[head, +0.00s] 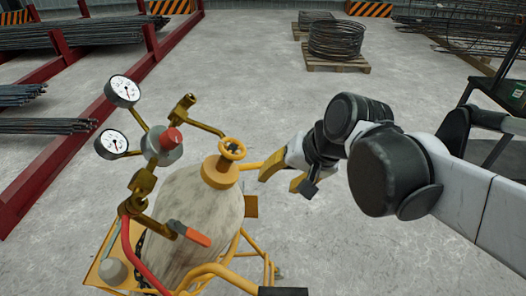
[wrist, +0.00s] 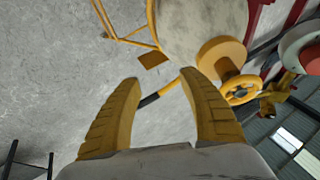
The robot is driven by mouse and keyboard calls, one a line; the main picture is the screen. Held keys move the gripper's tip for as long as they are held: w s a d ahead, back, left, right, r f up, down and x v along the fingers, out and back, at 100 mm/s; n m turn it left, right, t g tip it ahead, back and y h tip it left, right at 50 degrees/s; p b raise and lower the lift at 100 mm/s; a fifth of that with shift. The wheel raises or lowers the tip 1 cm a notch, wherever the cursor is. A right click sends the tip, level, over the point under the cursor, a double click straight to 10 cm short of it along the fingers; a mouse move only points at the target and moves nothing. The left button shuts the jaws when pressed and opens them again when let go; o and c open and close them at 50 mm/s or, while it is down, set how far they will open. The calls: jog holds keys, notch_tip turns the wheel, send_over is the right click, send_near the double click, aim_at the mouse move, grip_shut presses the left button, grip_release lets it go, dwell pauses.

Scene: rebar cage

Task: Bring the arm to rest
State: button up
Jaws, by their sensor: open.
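My gripper (head: 286,177) reaches in from the right in the head view, with my white and black arm links behind it. In the wrist view its two yellow fingers (wrist: 160,90) stand apart with nothing between them but floor and a thin yellow and black bar behind. The gripper is beside a gas cylinder (head: 188,215) on a yellow cart (head: 110,272). The cylinder's yellow valve handwheel (head: 232,149) is just left of the gripper in the head view; in the wrist view the handwheel (wrist: 241,90) is right of the fingers. I cannot tell whether they touch.
Two gauges (head: 122,91) and a regulator with a red knob (head: 171,138) stand left of the valve. Red racks (head: 60,160) hold rebar bundles at the left. A wire coil (head: 337,38) lies on a pallet at the back. Dark frames stand at the right. The middle floor is clear.

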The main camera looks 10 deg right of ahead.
jog(key=shift+s+d+f, duration=0.1)
jog(key=shift+s+d, duration=0.05)
jog(key=shift+s, duration=0.05)
dwell(0.4)
jog(key=s+d+f+n+t+h+b, duration=0.2)
jog(key=s+d+f+n+h+b, duration=0.1)
jog(key=d+f, duration=0.5)
jog(key=s+d+h+b, duration=0.1)
jog(key=s+b, duration=0.1)
jog(key=s, duration=0.1)
jog(key=shift+s+d+b, duration=0.15)
jog(key=shift+s+b, duration=0.15)
jog(key=shift+b, duration=0.05)
dwell(0.6)
